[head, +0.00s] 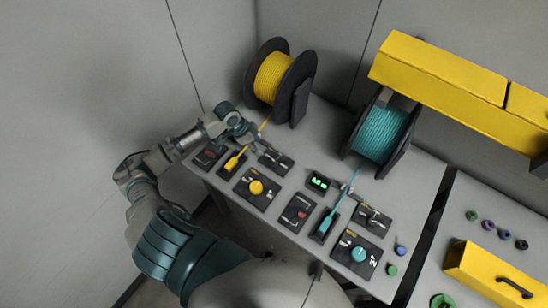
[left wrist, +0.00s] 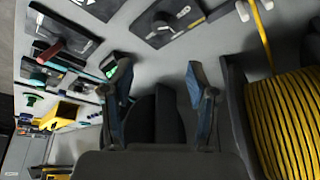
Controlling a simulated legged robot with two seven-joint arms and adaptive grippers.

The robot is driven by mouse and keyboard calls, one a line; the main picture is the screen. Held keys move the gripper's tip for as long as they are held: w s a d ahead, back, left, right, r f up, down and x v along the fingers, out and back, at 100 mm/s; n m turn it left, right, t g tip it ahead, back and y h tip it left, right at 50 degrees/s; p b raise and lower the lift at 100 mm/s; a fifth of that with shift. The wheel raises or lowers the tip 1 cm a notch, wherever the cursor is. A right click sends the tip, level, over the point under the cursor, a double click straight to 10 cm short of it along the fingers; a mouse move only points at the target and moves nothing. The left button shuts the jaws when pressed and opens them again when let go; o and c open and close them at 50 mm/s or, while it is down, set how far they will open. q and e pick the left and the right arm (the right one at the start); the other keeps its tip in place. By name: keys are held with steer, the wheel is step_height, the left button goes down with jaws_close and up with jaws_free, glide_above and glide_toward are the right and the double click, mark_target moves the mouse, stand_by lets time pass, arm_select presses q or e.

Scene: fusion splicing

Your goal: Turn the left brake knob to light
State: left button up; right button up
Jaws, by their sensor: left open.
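The left of the two round knobs is yellow (head: 256,187) and sits on a dark labelled plate (head: 246,198) on the grey bench. The plate's lettering is too small to read, and I cannot make out this knob in the left wrist view. My left gripper (head: 253,139) is above the bench, behind the yellow knob and apart from it, close to a dark switch plate (head: 285,167). In the left wrist view the two fingers (left wrist: 157,70) are spread with nothing between them. My right gripper is not in view.
A yellow cable spool (head: 272,77) stands behind my left gripper, its cable running to a yellow connector (head: 233,162). A teal spool (head: 381,132), a teal knob (head: 359,254) and a green-lit display (head: 318,182) are farther right. A yellow cabinet (head: 440,72) overhangs the back right.

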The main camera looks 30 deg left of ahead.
mark_target(274, 161)
arm_select(q)
steer(key=x, duration=1.5)
steer(key=shift+w+d, duration=0.1)
steer(key=shift+d, duration=0.2)
steer(key=shift+f, duration=0.1)
steer(key=shift+a+f, duration=0.15)
steer(key=shift+a, duration=0.25)
steer(key=c, duration=0.8)
steer(key=shift+d, duration=0.15)
jaws_close()
steer(key=shift+w+d, duration=0.1)
